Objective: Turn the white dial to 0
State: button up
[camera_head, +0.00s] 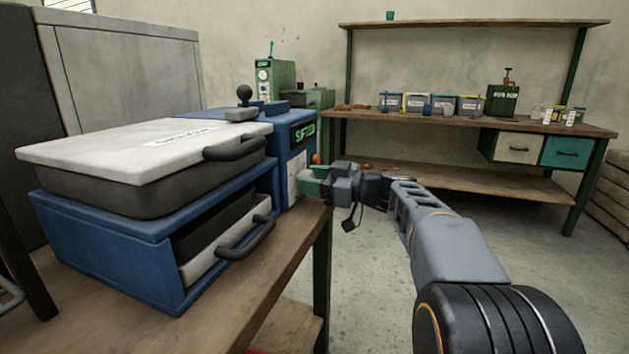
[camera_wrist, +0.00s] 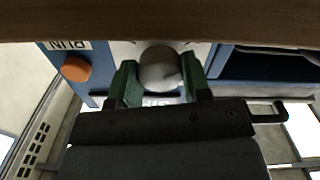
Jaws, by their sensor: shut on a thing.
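The white dial (camera_wrist: 160,68) is a pale round knob on the front of the blue machine (camera_head: 292,135). In the wrist view it sits between the two green fingers of my gripper (camera_wrist: 160,82), which are shut on it from both sides. In the head view my gripper (camera_head: 313,184) reaches the machine's right-hand face from the right. The dial is mostly hidden there by the fingers. I cannot read the dial's pointer or its scale marks; only part of the lettering below it shows.
An orange button (camera_wrist: 76,69) beside a RUN label is left of the dial in the wrist view. A wooden edge (camera_wrist: 160,22) crosses the top of the wrist view. A shelf bench (camera_head: 470,122) stands behind, with open floor before it.

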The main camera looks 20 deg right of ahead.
jog(key=shift+a+f, duration=0.1)
jog(key=o, duration=0.9)
jog(key=shift+s, duration=0.1)
jog(key=p+v, duration=0.2)
jog(key=v, duration=1.1)
jog(key=shift+s+d+p, duration=0.2)
jog(key=shift+d+p, duration=0.2)
